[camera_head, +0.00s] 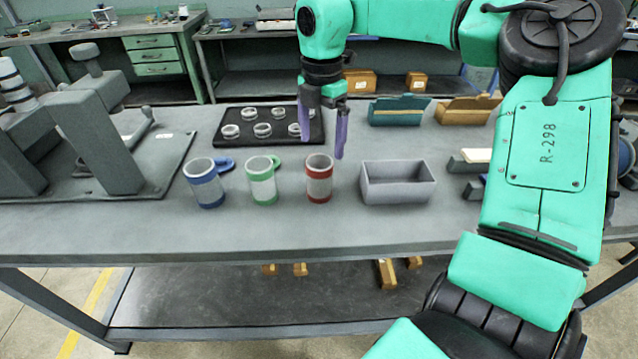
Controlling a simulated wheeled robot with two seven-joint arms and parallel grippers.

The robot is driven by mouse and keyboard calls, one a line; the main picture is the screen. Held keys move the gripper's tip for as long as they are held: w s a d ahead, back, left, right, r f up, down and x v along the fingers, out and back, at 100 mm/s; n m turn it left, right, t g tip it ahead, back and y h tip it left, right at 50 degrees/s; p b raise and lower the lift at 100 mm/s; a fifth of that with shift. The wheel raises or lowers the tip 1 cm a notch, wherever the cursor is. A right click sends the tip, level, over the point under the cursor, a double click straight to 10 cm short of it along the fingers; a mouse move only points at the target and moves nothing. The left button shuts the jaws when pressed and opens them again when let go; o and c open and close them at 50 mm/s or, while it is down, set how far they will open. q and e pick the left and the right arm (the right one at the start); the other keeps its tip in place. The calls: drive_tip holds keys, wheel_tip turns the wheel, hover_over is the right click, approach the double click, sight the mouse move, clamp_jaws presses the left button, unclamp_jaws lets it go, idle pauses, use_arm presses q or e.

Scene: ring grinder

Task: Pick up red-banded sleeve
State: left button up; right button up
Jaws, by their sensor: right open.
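The red-banded sleeve (319,179) stands upright on the grey table (270,235), a grey cylinder with red bands at top and bottom. A green-banded sleeve (262,182) and a blue-banded sleeve (204,184) stand in a row to its left. My right gripper (322,150) points down above and behind the red-banded sleeve, with its two purple fingers apart and nothing between them. It looks clear of the sleeve, though the exact gap is hard to tell. My left gripper does not show.
A grey open bin (398,186) stands just right of the red-banded sleeve. A black tray (232,143) with several metal rings lies behind the sleeves. A grey machine (105,130) fills the left. Teal (398,108) and tan (466,108) bins stand at the back right. The table's front strip is clear.

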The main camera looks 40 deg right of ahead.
sight(319, 176)
drive_tip(key=f, duration=0.3)
drive_tip(key=f+p, duration=0.1)
drive_tip(key=f, duration=0.3)
drive_tip(key=f+p, duration=0.1)
drive_tip(key=f, duration=0.3)
drive_tip(key=shift+w+a, duration=0.1)
drive_tip(key=shift+w, duration=0.15)
drive_tip(key=shift+r, duration=0.1)
drive_tip(key=c, duration=1.3)
